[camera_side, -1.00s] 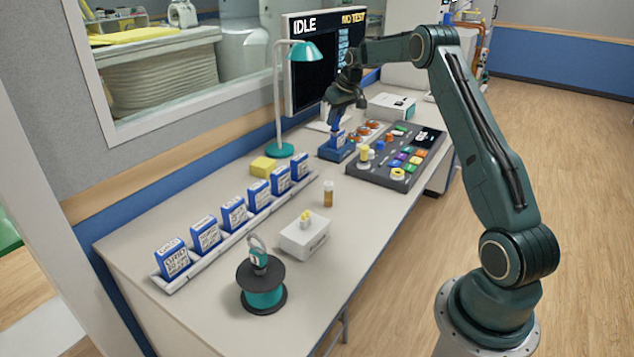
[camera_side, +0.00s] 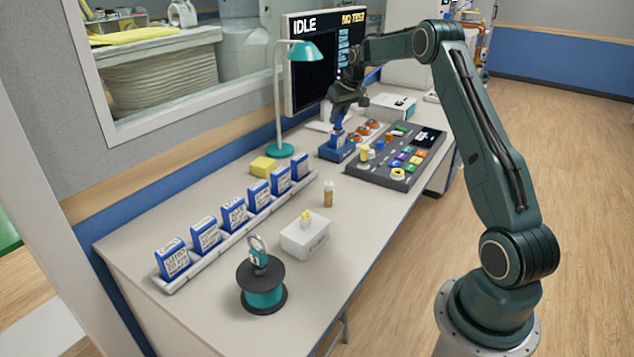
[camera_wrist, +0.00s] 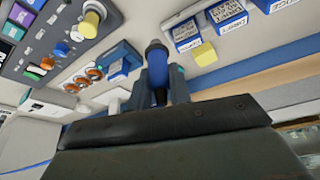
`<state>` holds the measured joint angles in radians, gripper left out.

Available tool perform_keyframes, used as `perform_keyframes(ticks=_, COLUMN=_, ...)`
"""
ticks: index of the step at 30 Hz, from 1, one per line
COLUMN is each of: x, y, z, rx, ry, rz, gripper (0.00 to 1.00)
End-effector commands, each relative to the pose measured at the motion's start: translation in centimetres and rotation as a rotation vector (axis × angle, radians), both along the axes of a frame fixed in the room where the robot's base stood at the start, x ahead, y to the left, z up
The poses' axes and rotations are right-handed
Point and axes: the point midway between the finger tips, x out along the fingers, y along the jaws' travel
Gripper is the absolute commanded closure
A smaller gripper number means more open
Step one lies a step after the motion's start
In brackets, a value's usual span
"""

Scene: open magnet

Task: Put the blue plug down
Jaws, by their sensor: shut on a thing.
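The blue plug (camera_wrist: 157,66) is upright between the fingers of my gripper (camera_wrist: 157,92) in the wrist view. In the side view my gripper (camera_side: 343,110) is at the far part of the table, with the blue plug (camera_side: 338,122) pointing down below it. A blue block (camera_side: 336,151) stands on the table just under the plug. I cannot tell whether the plug touches the block. The plug's lower end is partly hidden.
A control panel (camera_side: 397,163) with coloured buttons and knobs lies right of the block, with orange round parts (camera_side: 368,128) beside it. A teal lamp (camera_side: 281,150) and yellow block (camera_side: 263,166) stand left. Several blue cards (camera_side: 234,215) fill a rack. A monitor (camera_side: 306,85) stands behind.

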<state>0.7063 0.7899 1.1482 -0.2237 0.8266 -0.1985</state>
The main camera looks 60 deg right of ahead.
Motion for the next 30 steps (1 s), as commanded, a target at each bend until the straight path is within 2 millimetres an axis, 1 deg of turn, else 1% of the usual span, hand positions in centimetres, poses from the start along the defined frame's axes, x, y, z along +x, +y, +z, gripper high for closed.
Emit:
perform_keyframes(ticks=8, x=-3.6, y=-0.1, z=0.4, rx=0.009, ry=-0.003, rz=-0.116, gripper=1.00)
perform_keyframes(ticks=17, x=-9.1, y=0.4, z=0.6, rx=0.011, ry=-0.004, rz=-0.273, gripper=1.00)
perform_keyframes(ticks=24, x=-13.6, y=1.2, z=0.4, rx=0.005, ry=-0.001, rz=-0.390, gripper=1.00)
perform_keyframes(ticks=27, x=-15.1, y=1.6, z=0.3, rx=0.002, ry=0.000, rz=-0.423, gripper=1.00)
perform_keyframes(ticks=30, x=-16.1, y=1.8, z=0.3, rx=-0.001, ry=0.000, rz=-0.450, gripper=1.00)
